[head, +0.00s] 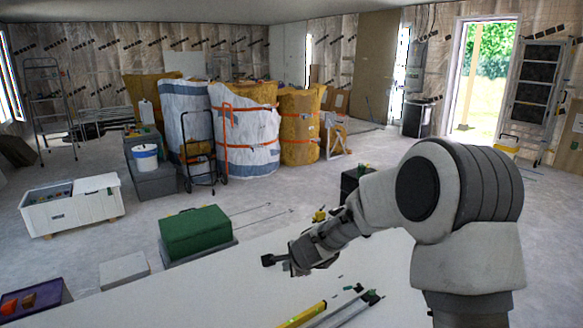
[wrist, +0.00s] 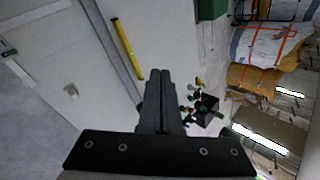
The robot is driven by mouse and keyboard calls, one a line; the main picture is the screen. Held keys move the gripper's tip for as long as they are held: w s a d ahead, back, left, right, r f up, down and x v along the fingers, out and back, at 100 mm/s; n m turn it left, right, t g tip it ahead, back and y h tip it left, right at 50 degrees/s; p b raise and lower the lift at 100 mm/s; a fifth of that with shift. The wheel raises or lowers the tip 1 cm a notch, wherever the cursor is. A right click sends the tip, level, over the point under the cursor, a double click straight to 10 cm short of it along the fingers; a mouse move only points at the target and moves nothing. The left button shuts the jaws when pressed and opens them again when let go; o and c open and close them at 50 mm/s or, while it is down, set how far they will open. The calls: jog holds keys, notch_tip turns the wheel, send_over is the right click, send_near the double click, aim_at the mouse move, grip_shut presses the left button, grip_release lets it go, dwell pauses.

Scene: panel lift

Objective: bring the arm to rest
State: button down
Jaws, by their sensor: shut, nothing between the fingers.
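My arm reaches to the left across the head view, above the white surface (head: 210,285). My gripper (head: 268,260) is at its far end, small and dark in that view. In the wrist view my gripper (wrist: 159,72) shows its two fingers pressed together with nothing between them. It is apart from everything around it. A yellow level (head: 303,314) lies on the white surface below and to the right of the gripper; it also shows in the wrist view (wrist: 127,47).
A green box (head: 195,232) stands beyond the surface, left of the gripper. Grey rails (head: 345,308) lie near the level. A dark box (head: 356,182) is partly hidden behind my arm. Wrapped bales (head: 245,125) stand farther back.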

jog(key=s+d+r+n+p, duration=0.25)
jog(key=s+r+n, duration=0.65)
jog(key=s+r, duration=0.6)
jog(key=s+d+r+n+g+h, duration=0.1)
jog(key=s+d+r+n, duration=0.2)
jog(key=s+d, duration=0.3)
jog(key=s+d+r+n+g+h+p, duration=0.1)
jog(key=s+d, duration=0.5)
jog(key=s, duration=0.9)
notch_tip(320, 180, up, 2)
jog(key=n+h, duration=0.1)
jog(key=n, duration=0.1)
jog(key=shift+d+n+p, duration=0.2)
jog(key=shift+n+p, duration=0.1)
jog(key=shift+s+d, duration=0.1)
jog(key=shift+d, duration=0.05)
